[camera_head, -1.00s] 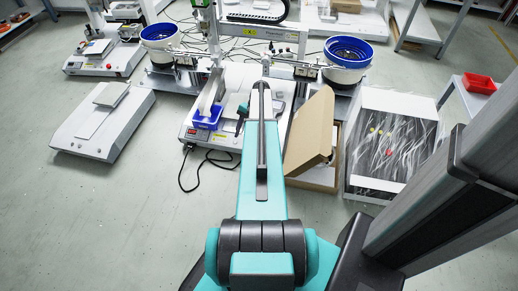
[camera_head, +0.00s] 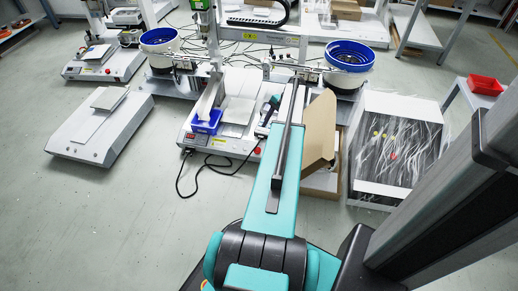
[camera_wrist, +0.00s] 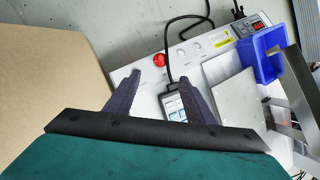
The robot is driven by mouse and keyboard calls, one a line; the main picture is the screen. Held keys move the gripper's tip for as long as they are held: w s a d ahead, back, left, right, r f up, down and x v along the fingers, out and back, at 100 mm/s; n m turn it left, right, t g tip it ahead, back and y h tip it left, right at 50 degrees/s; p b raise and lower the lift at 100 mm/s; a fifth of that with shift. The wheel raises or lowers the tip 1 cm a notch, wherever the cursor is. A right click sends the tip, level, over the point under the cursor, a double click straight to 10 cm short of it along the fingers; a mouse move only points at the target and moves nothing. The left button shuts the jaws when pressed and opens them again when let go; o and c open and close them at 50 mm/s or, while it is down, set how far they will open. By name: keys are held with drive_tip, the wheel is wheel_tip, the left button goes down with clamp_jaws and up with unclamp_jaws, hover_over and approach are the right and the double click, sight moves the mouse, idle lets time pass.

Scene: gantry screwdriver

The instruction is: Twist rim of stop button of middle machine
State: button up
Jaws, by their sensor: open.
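The middle machine is a white box (camera_head: 222,142) with a control panel on its front. Its red stop button (camera_head: 257,151) sits at the right end of that panel. In the wrist view the stop button (camera_wrist: 159,60) shows just beyond my fingertips, sideways between them, with the fingers not around it. My gripper (camera_wrist: 161,79) is open and empty, with two dark fingers over the machine's front part. The button's rim is too small to make out. In the head view my arm hides part of the machine's right side.
A blue bin (camera_wrist: 262,58) and a red display (camera_wrist: 258,25) are on the machine. A keypad device (camera_wrist: 174,104) with a black cable lies between my fingers in view. A cardboard box (camera_wrist: 45,75) stands close beside the machine.

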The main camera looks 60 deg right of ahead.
sight(259, 149)
drive_tip(key=b+x, duration=0.5)
drive_tip(key=x, duration=0.8)
drive_tip(key=shift+w+a+f, duration=0.1)
drive_tip(key=shift+a+f, duration=0.05)
drive_tip(key=shift+f, duration=0.1)
